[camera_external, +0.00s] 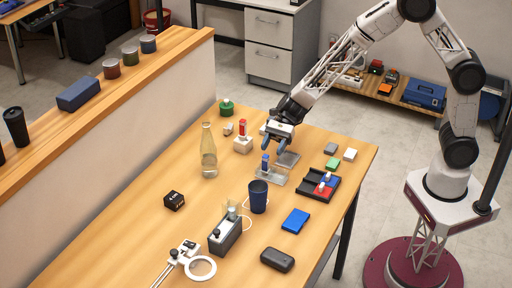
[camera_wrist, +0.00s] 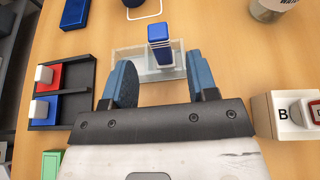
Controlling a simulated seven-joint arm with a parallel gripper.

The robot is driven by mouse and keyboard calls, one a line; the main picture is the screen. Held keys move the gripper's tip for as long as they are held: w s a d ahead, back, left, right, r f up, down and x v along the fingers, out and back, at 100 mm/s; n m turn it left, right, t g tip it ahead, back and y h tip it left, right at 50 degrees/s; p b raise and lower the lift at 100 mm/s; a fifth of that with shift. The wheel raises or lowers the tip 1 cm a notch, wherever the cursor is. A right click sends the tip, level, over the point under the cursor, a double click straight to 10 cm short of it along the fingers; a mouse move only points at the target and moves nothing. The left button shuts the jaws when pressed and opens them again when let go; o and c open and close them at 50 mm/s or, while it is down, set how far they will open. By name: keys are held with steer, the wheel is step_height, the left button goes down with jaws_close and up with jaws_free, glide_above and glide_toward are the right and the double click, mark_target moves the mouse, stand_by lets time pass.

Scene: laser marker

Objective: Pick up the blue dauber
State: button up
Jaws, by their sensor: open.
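The blue dauber (camera_external: 265,162) stands upright in a clear holder (camera_external: 272,178) near the middle of the table. In the wrist view the dauber (camera_wrist: 160,45) shows as a blue block with white bands, standing in the clear holder (camera_wrist: 128,60). My gripper (camera_external: 277,147) is open and empty, above the table and just behind the dauber in the external view. In the wrist view the two blue fingertips (camera_wrist: 157,78) are spread apart, with the dauber beyond them, roughly centred between them. I see no contact with it.
A black tray (camera_external: 309,191) with red and blue pads and white-topped pieces lies to the right. A white block (camera_wrist: 263,117) stands right of my gripper in the wrist view. A blue cup (camera_external: 259,196) and glass bottle (camera_external: 209,155) stand nearby.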

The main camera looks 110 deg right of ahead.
mark_target(264, 163)
steer(key=shift+w+d, duration=0.1)
stand_by(0.3)
steer(key=shift+x, duration=1.3)
steer(key=shift+x, duration=2.6)
jaws_close()
